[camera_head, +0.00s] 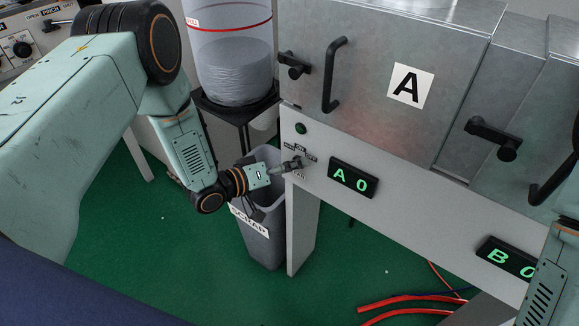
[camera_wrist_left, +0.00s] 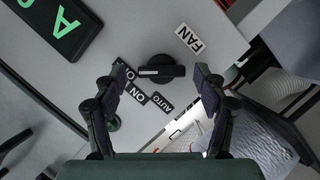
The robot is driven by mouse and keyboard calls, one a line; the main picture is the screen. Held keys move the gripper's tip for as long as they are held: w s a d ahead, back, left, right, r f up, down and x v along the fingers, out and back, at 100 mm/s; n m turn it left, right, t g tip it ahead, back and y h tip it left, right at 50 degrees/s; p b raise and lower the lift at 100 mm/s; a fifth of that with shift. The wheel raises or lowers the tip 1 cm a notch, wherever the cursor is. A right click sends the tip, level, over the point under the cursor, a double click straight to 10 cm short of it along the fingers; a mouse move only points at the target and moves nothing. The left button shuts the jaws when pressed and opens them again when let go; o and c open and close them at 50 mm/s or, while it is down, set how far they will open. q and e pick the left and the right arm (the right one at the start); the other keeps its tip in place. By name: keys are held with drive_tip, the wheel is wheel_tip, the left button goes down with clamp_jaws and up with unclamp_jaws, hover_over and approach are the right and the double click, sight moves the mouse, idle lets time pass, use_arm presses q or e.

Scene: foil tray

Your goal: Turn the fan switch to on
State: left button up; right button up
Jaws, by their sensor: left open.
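The fan switch (camera_wrist_left: 162,71) is a black bar-shaped knob on a pale panel in the left wrist view. A white mark on its left half points left, towards a partly hidden label (camera_wrist_left: 124,72) starting with O. The ON label (camera_wrist_left: 137,92) and AUTO label (camera_wrist_left: 161,102) lie below it, and the FAN label (camera_wrist_left: 190,38) is at upper right. My left gripper (camera_wrist_left: 160,78) is open, its fingers on either side of the knob, with gaps visible. My right gripper is out of view.
The A display (camera_head: 353,180) is on the panel right of the switch, with a green button (camera_head: 300,128) above it. A grey scrap bin (camera_head: 262,240) stands below my left gripper. A metal cabinet marked A (camera_head: 455,60) has handles jutting out above.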

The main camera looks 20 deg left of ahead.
use_arm(q)
drive_tip(key=shift+w, duration=0.15)
drive_tip(key=shift+w+f, duration=0.15)
drive_tip(key=shift+c, duration=1.1)
drive_tip(key=c, duration=0.8)
drive_tip(key=shift+c, duration=0.7)
